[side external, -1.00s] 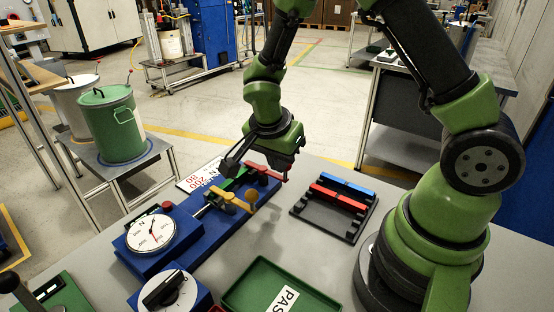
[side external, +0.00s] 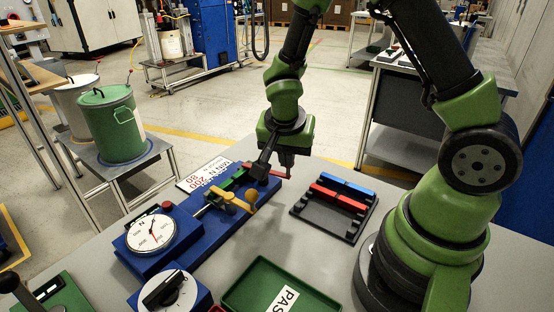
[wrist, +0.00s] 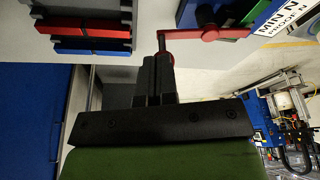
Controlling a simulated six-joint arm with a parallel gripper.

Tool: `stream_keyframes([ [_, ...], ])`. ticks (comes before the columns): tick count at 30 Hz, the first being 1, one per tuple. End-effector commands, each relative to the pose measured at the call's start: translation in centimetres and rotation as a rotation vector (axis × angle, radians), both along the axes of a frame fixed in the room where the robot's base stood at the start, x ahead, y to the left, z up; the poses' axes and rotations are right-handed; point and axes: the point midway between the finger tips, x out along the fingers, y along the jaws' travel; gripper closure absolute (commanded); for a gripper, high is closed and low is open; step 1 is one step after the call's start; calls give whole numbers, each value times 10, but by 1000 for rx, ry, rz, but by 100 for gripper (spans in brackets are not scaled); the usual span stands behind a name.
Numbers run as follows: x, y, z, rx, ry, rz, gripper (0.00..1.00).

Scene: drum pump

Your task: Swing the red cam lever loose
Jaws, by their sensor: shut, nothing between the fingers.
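The red cam lever (wrist: 225,34) shows in the wrist view as a red arm with a round hub and a dark upright grip at its left end. In the side view its red arm (side external: 280,175) sits at the far end of the blue fixture (side external: 232,225). My gripper (wrist: 155,62) is shut and empty. In the wrist view its fingertips are right beside the lever's grip end and overlap it. I cannot tell whether they touch. In the side view my gripper (side external: 258,172) points down at the fixture's far end, and its fingers partly cover the lever area.
A yellow clamp part (side external: 232,200) and a dial gauge (side external: 152,232) sit nearer on the fixture. A black rack (side external: 325,222) with red and blue bars stands to the right. A green tray (side external: 238,292) lies in front. A lettered sign (side external: 203,174) lies behind the fixture.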

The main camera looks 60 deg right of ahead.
Motion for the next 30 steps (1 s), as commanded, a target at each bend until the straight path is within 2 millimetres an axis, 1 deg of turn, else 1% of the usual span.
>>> stream_keyframes([
  [15,1,-21,0,1,1,297,100],
  [30,7,-37,0,1,0,532,100],
])
